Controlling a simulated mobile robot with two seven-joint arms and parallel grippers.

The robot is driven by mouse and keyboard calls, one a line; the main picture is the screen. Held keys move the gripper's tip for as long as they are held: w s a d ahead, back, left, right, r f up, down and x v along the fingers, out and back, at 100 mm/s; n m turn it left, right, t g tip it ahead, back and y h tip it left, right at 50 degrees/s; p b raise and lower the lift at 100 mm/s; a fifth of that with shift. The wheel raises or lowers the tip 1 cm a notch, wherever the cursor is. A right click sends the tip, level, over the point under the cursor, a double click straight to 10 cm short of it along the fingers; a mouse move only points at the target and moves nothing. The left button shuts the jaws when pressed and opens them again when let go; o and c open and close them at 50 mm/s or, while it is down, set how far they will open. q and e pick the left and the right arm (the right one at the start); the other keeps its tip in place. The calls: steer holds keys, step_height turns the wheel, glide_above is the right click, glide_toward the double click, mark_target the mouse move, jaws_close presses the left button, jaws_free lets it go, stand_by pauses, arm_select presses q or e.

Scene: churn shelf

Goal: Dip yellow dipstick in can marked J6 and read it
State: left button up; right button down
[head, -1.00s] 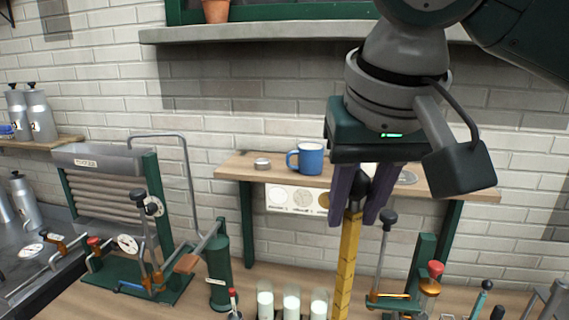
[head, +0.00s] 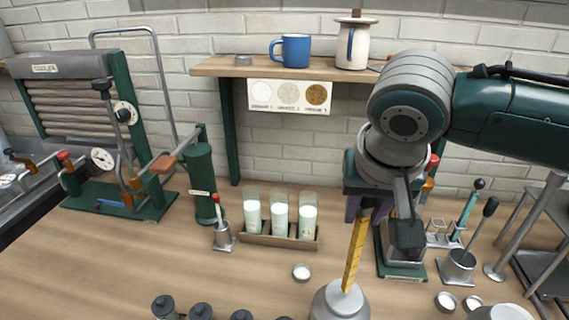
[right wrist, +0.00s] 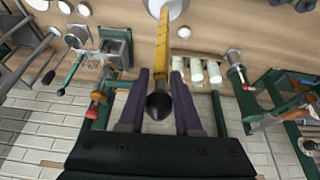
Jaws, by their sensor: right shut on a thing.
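My right gripper (head: 362,208) is shut on the yellow dipstick (head: 355,250) near its top and holds it almost upright, slightly tilted. In the right wrist view the dipstick (right wrist: 161,42) runs away between the purple fingers, its black knob (right wrist: 158,106) close to the camera. The dipstick's lower end meets the mouth of a grey metal can (head: 338,305) at the bottom of the head view. I cannot tell how far it is inside. No J6 marking is readable on this can. My left gripper is not in view.
A rack (head: 280,238) of white-filled tubes stands left of the dipstick. A green-based stand (head: 402,262) is close behind on the right. Several dark-lidded containers (head: 202,312) line the front edge. A shelf (head: 215,68) holds a blue mug (head: 292,50).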

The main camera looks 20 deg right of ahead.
steer(key=shift+f+b, duration=0.55)
steer(key=shift+f, duration=0.35)
steer(key=b, duration=0.3)
glide_above(348, 284)
steer(key=shift+w+d+f, duration=0.1)
steer(key=shift+w+f, duration=0.05)
steer(key=shift+f, duration=1.15)
steer(key=shift+w+d+f, duration=0.1)
steer(key=shift+f, duration=1.15)
steer(key=shift+f+b, duration=2.4)
steer(key=shift+f, duration=1.3)
steer(key=shift+f+b, duration=0.85)
steer(key=shift+f, duration=0.4)
steer(key=shift+f+b, duration=0.35)
steer(key=shift+f, duration=0.2)
